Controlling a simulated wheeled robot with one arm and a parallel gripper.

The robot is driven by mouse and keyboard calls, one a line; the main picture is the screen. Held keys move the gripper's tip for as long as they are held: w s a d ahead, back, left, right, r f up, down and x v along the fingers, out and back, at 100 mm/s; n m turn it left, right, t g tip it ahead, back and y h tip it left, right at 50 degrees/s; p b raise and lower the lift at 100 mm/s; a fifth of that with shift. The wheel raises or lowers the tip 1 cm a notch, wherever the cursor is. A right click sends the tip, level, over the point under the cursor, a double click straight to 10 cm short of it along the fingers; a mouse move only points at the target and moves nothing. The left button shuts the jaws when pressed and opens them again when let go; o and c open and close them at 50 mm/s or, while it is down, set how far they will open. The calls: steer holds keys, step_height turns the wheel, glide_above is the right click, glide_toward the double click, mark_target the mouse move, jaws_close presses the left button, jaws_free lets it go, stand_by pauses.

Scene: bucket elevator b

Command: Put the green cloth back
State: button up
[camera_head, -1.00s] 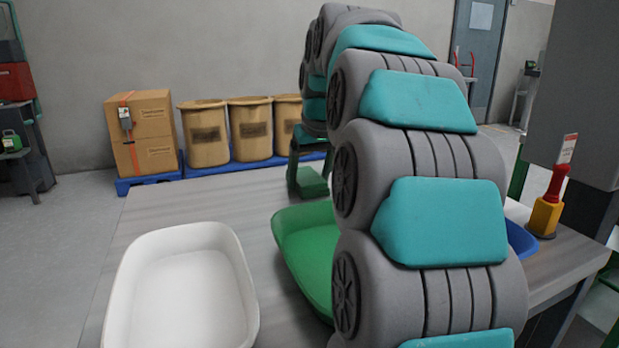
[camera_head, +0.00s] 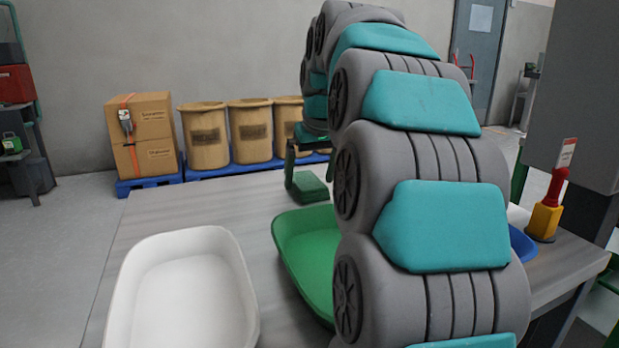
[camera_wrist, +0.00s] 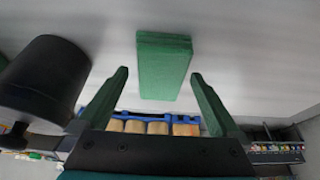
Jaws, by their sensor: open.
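The green cloth, a folded flat green block (camera_head: 309,188), lies on the grey table just behind the green tray (camera_head: 304,250). In the wrist view the cloth (camera_wrist: 163,68) is between and slightly beyond the fingertips. My gripper (camera_wrist: 158,75) is open, with one green finger on each side of the cloth as seen there and clear gaps. In the head view my gripper (camera_head: 305,150) is at the cloth, partly hidden by my arm. I cannot tell whether the fingers touch the table. My arm covers the right part of the green tray.
A white tray (camera_head: 187,290) stands at the table's front left. A blue tray (camera_head: 522,243) shows right of my arm, beside a yellow-and-red device (camera_head: 548,208). A black cylinder (camera_wrist: 45,78) is near my gripper in the wrist view. The table's left back is clear.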

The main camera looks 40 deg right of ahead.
steer(key=v, duration=0.5)
steer(key=shift+r, duration=0.35)
steer(key=shift+s+r, duration=0.25)
steer(key=shift+r, duration=0.05)
